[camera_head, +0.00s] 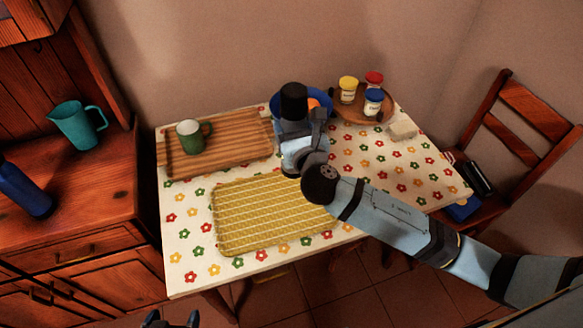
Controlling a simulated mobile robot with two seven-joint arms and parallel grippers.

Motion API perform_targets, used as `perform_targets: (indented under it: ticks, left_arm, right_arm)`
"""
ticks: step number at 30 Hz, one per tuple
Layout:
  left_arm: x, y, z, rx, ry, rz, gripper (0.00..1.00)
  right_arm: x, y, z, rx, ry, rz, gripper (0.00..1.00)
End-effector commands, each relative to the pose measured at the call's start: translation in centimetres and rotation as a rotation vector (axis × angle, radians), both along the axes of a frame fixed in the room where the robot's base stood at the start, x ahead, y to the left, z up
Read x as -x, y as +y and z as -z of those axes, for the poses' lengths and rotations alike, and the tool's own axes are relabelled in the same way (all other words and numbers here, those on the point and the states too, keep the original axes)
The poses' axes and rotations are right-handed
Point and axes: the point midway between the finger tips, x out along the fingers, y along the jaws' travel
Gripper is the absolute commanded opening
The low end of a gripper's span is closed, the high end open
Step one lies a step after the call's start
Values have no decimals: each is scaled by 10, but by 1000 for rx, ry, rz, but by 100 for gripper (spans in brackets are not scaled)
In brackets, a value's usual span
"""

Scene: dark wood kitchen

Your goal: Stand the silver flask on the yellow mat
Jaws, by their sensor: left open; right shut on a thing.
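The silver flask (293,128) has a black cap (294,100) and looks roughly upright. My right gripper (312,135) is shut on it, near the far right corner of the yellow mat. The gripper and wrist hide much of its body, and I cannot tell whether its base touches anything. The yellow mat (262,215) lies flat on the table, striped and bare, its right edge partly behind my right arm. My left gripper (172,320) is open and empty at the bottom edge, with only its fingertips showing.
On the flowered table (185,250) are a wooden board (230,155) with a green mug (189,137), a blue bowl (325,98) behind the flask, a round tray (350,112) with three jars, and a pale block (403,130). A chair (520,130) stands at right.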

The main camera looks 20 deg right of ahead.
Motion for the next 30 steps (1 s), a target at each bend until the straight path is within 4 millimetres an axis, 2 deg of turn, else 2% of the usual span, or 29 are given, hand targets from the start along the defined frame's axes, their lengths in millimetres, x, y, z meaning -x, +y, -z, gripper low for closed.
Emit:
perform_targets:
  ticks: [1,3,9,16,23,30]
  left_arm:
    - [-1,0,4,2,0,-1,88]
    - [-1,0,7,5,1,-3,88]
    - [-2,-2,10,12,11,-7,88]
    - [-4,-3,7,20,3,-10,88]
    - [-4,-4,15,26,11,-14,88]
    - [-4,-5,14,29,13,-15,88]
  right_arm:
    - [0,0,17,2,2,1,24]
    - [0,0,34,2,2,1,24]
    - [0,0,67,1,-1,1,24]
    - [0,0,81,1,-2,0,24]
    - [0,0,114,1,-1,1,24]
    - [0,0,116,-1,-2,0,24]
